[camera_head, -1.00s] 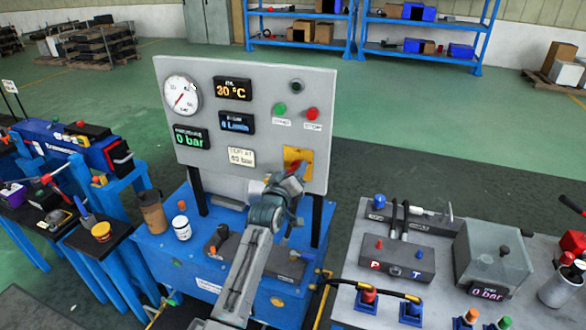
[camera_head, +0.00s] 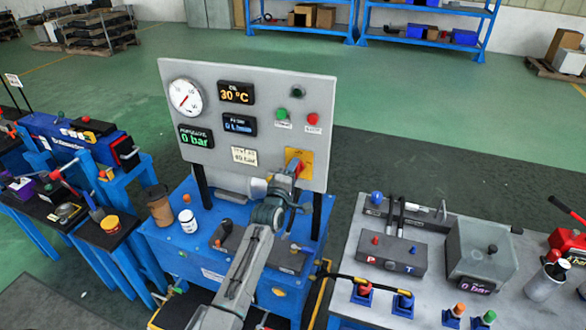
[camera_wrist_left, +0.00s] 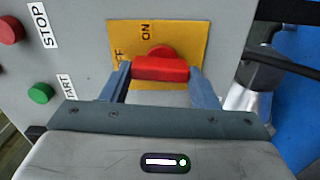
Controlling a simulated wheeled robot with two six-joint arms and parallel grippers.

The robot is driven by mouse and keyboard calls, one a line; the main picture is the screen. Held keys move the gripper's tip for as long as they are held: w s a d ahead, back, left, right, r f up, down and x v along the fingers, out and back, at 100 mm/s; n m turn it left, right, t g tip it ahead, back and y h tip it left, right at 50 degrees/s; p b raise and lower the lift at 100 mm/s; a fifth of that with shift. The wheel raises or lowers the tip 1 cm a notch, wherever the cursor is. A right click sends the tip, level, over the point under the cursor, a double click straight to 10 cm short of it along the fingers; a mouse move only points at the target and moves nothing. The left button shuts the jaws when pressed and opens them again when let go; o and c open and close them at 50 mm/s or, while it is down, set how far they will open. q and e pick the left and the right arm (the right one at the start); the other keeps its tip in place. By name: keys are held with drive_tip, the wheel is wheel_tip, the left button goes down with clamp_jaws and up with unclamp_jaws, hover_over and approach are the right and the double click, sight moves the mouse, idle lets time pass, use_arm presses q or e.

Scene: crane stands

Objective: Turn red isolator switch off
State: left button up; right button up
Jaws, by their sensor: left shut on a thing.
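The red isolator switch (camera_head: 299,169) sits on a yellow plate (camera_head: 304,155) at the lower right of the grey panel. In the left wrist view its red handle (camera_wrist_left: 160,69) lies across the picture, in front of a round red hub. The yellow plate (camera_wrist_left: 185,38) shows an ON label, and a partly hidden label ending in FF. My left gripper (camera_head: 295,180) is at the switch. In the left wrist view the fingers of my left gripper (camera_wrist_left: 161,80) are shut on the handle, one at each end. My right gripper is not in view.
Green START (camera_head: 281,114) and red STOP (camera_head: 313,119) buttons are above the switch. The panel (camera_head: 240,185) stands on a blue cabinet with a white bottle (camera_head: 188,223) and a brown cup (camera_head: 159,205). A grey bench (camera_head: 350,270) stands to the right.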

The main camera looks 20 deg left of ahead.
use_arm(q)
drive_tip(key=shift+n+p, duration=0.3)
drive_tip(key=shift+n, duration=0.1)
drive_tip(key=o, duration=1)
drive_tip(key=s+b, duration=0.1)
drive_tip(key=s, duration=0.4)
drive_tip(key=s+b, duration=0.1)
drive_tip(key=s, duration=0.4)
drive_tip(key=shift+s+a+b, duration=0.2)
drive_tip(key=shift+s+b, duration=0.2)
